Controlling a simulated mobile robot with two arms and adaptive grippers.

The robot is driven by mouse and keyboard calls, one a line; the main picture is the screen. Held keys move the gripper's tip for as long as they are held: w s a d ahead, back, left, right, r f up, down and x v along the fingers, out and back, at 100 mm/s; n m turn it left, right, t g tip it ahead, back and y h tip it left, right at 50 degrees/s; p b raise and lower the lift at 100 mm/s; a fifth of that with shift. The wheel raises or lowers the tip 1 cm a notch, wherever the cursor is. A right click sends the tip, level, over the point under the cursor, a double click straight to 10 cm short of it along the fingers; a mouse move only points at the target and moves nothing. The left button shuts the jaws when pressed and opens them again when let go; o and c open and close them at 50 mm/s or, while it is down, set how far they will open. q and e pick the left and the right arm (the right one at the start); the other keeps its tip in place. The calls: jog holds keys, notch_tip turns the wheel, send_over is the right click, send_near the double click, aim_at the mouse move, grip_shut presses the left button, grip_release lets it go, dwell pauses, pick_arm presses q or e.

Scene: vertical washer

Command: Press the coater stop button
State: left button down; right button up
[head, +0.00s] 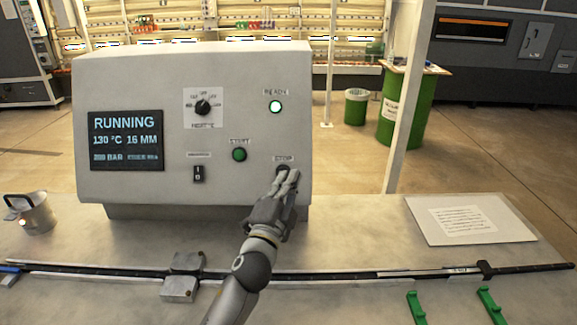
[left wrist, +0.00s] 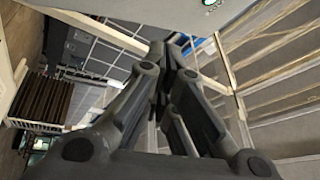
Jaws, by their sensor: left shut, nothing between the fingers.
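The coater's control box (head: 130,75) stands on the bench with a screen (head: 126,140) reading RUNNING, 130 °C and 16 MM. A stop button (head: 281,168) sits under the STOP label at its lower right, mostly hidden by my left gripper (head: 288,178). The fingers are shut and empty, with their tips at the button; I cannot tell whether they touch it. The left wrist view shows the closed fingers (left wrist: 172,75) from behind, but not the button. A green start button (head: 239,155) is up and to the left. My right gripper is not in view.
The ready lamp (head: 275,107) glows pale green. A heat knob (head: 202,107) and a rocker switch (head: 199,173) are on the panel. A metal cup (head: 35,215) stands left, a paper board (head: 470,219) lies right, and a black rail (head: 340,275) crosses the bench front.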

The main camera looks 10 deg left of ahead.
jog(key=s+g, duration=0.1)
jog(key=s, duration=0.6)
pick_arm(q)
jog(key=w+a+f+b, duration=0.1)
jog(key=w+f+b, duration=0.2)
jog(key=w+b, duration=0.3)
jog(key=shift+w+a+f, duration=0.2)
jog(key=shift+w+a, duration=0.1)
jog(key=shift+w, duration=0.1)
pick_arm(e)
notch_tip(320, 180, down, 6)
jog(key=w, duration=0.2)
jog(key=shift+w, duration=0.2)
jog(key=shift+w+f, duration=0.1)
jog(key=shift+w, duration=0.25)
pick_arm(q)
jog(key=shift+f, duration=0.1)
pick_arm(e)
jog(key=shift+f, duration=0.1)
pick_arm(q)
jog(key=shift+w+a+f+b, duration=0.1)
jog(key=shift+w+f+b, duration=0.05)
jog(key=shift+w+b, duration=0.25)
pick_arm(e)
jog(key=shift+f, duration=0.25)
